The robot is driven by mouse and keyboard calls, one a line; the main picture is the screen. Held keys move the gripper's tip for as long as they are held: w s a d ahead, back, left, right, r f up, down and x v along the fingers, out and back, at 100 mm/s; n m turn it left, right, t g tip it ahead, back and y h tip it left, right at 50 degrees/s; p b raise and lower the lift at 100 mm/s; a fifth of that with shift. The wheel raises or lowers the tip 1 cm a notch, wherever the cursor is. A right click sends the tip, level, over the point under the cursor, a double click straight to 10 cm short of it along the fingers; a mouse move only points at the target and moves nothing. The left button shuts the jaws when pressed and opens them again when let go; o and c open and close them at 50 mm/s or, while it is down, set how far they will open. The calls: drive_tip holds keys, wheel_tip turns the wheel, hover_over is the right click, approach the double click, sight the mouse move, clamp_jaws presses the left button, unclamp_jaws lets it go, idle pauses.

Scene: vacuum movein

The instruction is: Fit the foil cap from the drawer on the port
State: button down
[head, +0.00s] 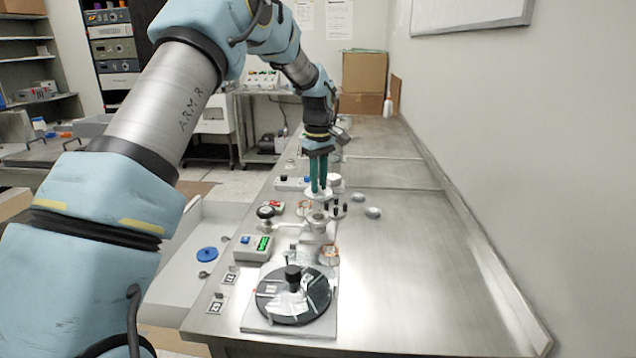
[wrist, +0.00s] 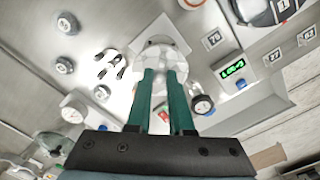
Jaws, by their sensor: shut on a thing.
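My gripper (head: 318,188) points down over the left part of the steel bench, its green fingers shut on the foil cap (head: 319,197), a pale, shiny round piece. In the wrist view the fingers (wrist: 163,74) reach to the pale cap (wrist: 172,52), which hides part of what lies beneath. The port (head: 318,219), a metal ring on a pipe fitting, stands just in front of and below the cap in the head view. I cannot tell whether the two touch; they look apart. The open drawer (head: 168,302) is at the bench's left side.
A blue round cap (head: 207,254) lies in the drawer. A box with a green display (head: 254,248), a black round chamber lid (head: 293,296), a black-knobbed valve (head: 266,212) and small black-topped pieces (head: 336,208) surround the port. The bench's right side is clear.

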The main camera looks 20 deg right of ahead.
sight(319, 197)
drive_tip(key=shift+f+b, duration=1.75)
drive_tip(key=shift+f, duration=1.35)
drive_tip(key=shift+s+f, duration=0.1)
drive_tip(key=shift+f, duration=0.4)
idle(0.4)
drive_tip(key=c, duration=0.7)
unclamp_jaws()
wheel_tip(319, 197, up, 11)
drive_tip(key=b, duration=0.2)
drive_tip(key=shift+b, duration=0.4)
drive_tip(key=shift+f, duration=0.1)
